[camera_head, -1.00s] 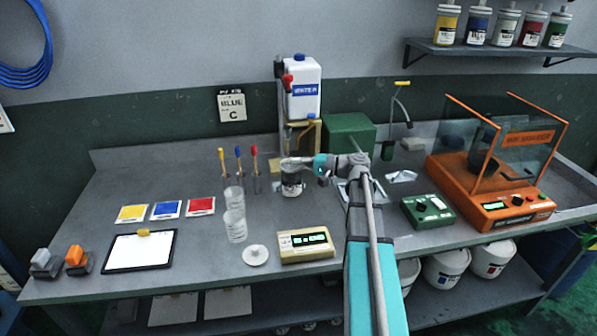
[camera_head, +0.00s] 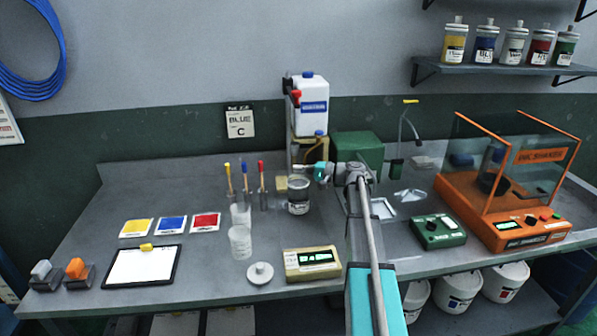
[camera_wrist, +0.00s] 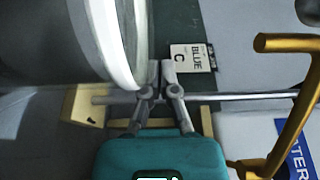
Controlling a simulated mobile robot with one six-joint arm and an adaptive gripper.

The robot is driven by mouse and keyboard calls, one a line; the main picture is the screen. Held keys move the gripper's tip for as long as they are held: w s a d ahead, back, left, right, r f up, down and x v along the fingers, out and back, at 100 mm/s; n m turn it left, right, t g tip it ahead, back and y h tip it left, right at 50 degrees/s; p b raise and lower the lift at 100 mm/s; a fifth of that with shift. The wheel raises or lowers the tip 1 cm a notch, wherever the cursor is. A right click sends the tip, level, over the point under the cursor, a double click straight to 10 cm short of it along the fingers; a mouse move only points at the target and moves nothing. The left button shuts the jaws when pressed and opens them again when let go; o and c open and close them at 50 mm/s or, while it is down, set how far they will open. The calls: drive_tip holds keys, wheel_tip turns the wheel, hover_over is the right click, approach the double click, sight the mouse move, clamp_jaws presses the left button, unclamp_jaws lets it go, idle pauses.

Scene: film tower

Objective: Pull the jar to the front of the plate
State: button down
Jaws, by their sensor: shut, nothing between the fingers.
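The jar (camera_head: 299,197), grey with a white label, stands upright on the bench in front of the water dispenser. In the wrist view its pale rim and side (camera_wrist: 70,45) fill the upper left, very large and close. My gripper (camera_head: 303,168) reaches in from the right at the height of the jar's top, just above its far rim in the head view. In the wrist view my fingertips (camera_wrist: 160,70) are together, empty and close beside the rim; I cannot tell whether they touch it. I cannot make out a plate under the jar.
The water dispenser (camera_head: 312,105) and its wooden stand are close behind the jar. Brushes (camera_head: 243,180), clear cups (camera_head: 240,240) and a white lid (camera_head: 260,272) are to its left. A beige scale (camera_head: 312,263) sits in front, with bare bench between.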

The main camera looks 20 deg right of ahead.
sight(298, 195)
drive_tip(key=shift+s+f+b, duration=0.1)
drive_tip(key=shift+f+b, duration=0.95)
drive_tip(key=shift+f, duration=0.3)
drive_tip(key=shift+s+a+r, duration=0.15)
drive_tip(key=shift+s, duration=0.25)
drive_tip(key=shift+s, duration=0.1)
drive_tip(key=s+a, duration=0.4)
drive_tip(key=s, duration=0.9)
drive_tip(key=shift+d, duration=0.1)
